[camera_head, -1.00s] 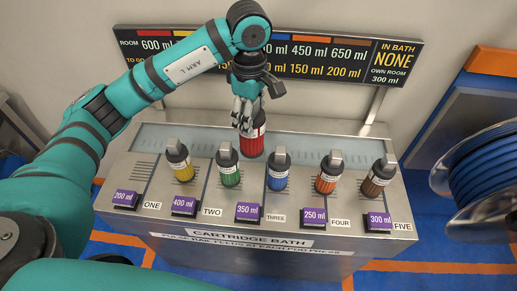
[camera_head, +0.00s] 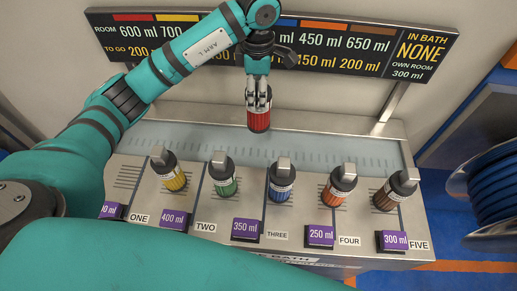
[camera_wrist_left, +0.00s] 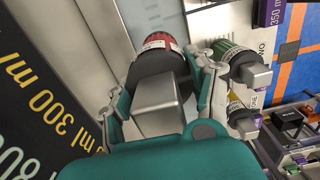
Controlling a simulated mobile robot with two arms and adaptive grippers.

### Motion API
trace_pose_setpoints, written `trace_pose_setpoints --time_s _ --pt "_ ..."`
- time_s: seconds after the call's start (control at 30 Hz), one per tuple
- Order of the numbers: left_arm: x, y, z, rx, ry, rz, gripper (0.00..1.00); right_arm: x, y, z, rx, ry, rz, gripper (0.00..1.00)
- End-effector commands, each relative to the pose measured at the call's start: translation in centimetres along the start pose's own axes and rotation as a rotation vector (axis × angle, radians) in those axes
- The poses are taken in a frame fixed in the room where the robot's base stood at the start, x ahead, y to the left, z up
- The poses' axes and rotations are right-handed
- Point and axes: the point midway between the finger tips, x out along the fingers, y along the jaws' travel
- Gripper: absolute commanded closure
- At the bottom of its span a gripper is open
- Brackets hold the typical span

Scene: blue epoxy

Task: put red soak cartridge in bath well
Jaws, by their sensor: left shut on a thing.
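The red soak cartridge (camera_head: 259,121) hangs upright in my left gripper (camera_head: 258,96), over the back of the cartridge bath. Behind and below it runs the long pale blue well (camera_head: 335,152) with tick marks. The cartridge looks clear of the bath, but its exact height is hard to tell. In the left wrist view the two fingers (camera_wrist_left: 160,95) close on either side of the cartridge's dark cap and grey block. Its red end (camera_wrist_left: 161,41) points away from the camera. My right gripper is not in view.
Yellow (camera_head: 174,180), green (camera_head: 225,187), blue (camera_head: 281,195), orange (camera_head: 334,197) and brown (camera_head: 388,199) cartridges stand in a row in front of the well. A sign board (camera_head: 375,48) stands behind, reading "IN BATH NONE". A blue reel (camera_head: 497,190) is at the right.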

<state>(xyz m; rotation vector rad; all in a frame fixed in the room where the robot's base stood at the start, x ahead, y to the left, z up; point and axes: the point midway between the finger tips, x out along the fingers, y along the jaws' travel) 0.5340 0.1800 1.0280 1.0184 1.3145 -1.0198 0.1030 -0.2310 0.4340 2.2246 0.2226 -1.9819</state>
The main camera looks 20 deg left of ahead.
Motion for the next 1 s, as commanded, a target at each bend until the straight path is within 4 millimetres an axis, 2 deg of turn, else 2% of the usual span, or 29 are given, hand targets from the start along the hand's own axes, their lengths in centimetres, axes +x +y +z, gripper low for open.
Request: trace_pose_setpoints --time_s 0.03,0.1,0.27,0.6,0.83,1.0 --pt "1.4 -0.1 0.0 0.000 -0.001 -0.003 1.00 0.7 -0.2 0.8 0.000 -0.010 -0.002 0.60" --pt "2.7 -0.1 0.0 -0.001 0.001 -0.003 1.00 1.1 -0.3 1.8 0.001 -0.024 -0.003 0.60" --pt "4.8 -0.2 -0.1 0.000 0.001 -0.002 1.00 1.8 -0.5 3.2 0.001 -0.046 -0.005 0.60" --pt "10.2 -0.3 -0.1 -0.001 0.002 -0.003 1.00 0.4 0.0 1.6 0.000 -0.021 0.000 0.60" --pt "12.2 -0.3 -0.1 0.000 0.003 -0.003 1.00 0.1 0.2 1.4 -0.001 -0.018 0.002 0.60" --pt "14.6 -0.3 -0.1 -0.001 0.002 -0.003 1.00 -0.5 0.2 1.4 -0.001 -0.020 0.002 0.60"
